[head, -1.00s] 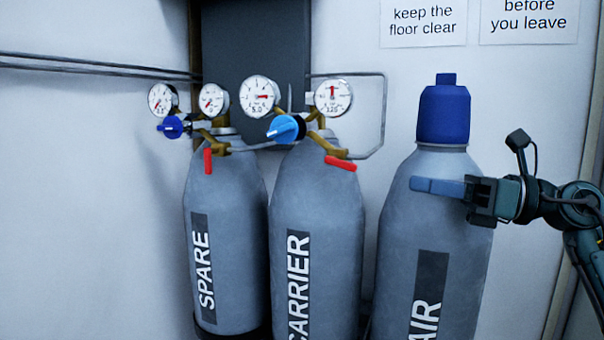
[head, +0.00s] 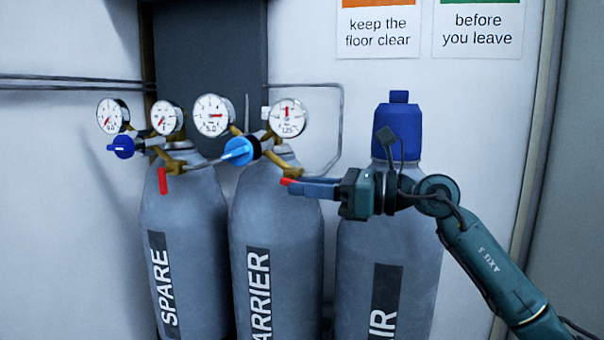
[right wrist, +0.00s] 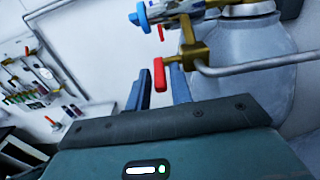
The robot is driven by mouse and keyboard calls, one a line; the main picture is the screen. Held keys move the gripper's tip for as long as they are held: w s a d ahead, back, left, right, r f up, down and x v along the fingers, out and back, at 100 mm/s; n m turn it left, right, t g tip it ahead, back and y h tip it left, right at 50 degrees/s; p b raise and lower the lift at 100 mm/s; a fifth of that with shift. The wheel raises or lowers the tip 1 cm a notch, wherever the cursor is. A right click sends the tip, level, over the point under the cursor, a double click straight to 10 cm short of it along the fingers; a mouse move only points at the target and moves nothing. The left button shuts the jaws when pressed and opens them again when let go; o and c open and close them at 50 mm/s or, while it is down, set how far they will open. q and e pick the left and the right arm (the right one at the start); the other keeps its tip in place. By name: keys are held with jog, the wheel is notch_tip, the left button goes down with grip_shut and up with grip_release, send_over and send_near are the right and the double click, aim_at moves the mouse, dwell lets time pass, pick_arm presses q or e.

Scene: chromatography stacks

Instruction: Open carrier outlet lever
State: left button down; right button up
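The red carrier outlet lever (head: 287,181) sits below the regulator of the CARRIER cylinder (head: 276,225). In the head view, my right gripper's fingers hide most of it. In the right wrist view, the red lever (right wrist: 160,74) hangs from its brass valve, in line with the gap between the two fingers. My right gripper (head: 294,189) is open, with its fingertips at the lever; it also shows in the right wrist view (right wrist: 160,88). I see a gap on the left of the lever; contact on the right cannot be told. My left gripper is not in view.
The SPARE cylinder (head: 184,225) with its own red lever (head: 162,180) stands to the left. The AIR cylinder (head: 390,245) with a blue cap stands behind my right gripper. A light blue regulator knob (head: 239,151) and a thin pipe (head: 341,125) are close by.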

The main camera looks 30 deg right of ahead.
jog(key=shift+w+a, duration=0.4)
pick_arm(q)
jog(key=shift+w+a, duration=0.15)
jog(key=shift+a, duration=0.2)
pick_arm(e)
jog(key=shift+c, duration=0.3)
